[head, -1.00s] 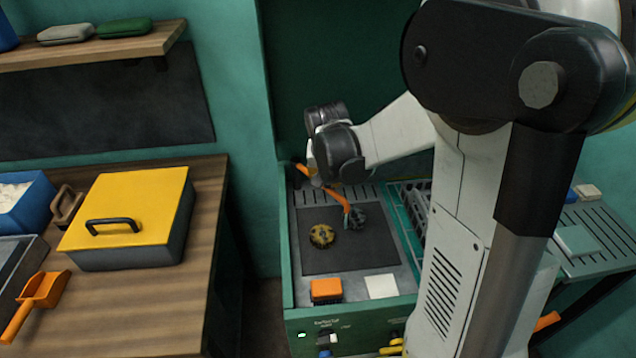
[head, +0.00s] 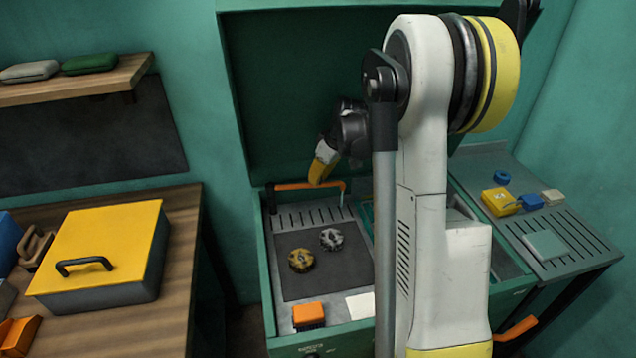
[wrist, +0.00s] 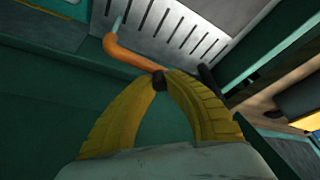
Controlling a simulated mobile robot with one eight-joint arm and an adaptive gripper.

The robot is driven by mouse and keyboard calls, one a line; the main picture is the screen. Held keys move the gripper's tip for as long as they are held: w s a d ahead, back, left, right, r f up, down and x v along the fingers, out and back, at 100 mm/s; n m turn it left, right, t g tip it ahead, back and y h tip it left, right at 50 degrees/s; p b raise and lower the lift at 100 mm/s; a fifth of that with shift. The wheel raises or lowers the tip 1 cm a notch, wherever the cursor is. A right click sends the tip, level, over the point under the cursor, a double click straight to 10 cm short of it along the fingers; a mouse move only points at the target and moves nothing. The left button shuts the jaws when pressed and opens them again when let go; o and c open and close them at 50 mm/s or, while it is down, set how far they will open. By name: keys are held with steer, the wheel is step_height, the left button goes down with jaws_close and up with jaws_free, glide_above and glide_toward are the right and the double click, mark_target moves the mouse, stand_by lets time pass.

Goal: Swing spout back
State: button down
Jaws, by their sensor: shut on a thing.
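The orange spout (head: 294,186) lies along the back of the open green cabinet in the head view, with a bent end at the right. It also shows in the wrist view (wrist: 125,53), running over slotted metal to my fingertips. My gripper (head: 319,181), with yellow fingers, is at the spout near the cabinet's back. In the wrist view my gripper (wrist: 163,78) is shut on the spout, with a small dark piece between the fingertips. The exact contact is partly hidden by the fingers.
Two round gear-like parts (head: 301,260) lie on the dark mat. An orange block (head: 308,314) and a white pad stand near the cabinet's front. The raised green lid (head: 290,110) is behind my gripper. A yellow-lidded box (head: 105,245) is on the left bench.

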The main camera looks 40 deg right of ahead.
steer(key=shift+w+d, duration=0.3)
steer(key=shift+w, duration=0.5)
steer(key=shift+w+r, duration=0.1)
steer(key=c, duration=1.3)
jaws_free()
steer(key=shift+w, duration=0.15)
steer(key=v, duration=1.2)
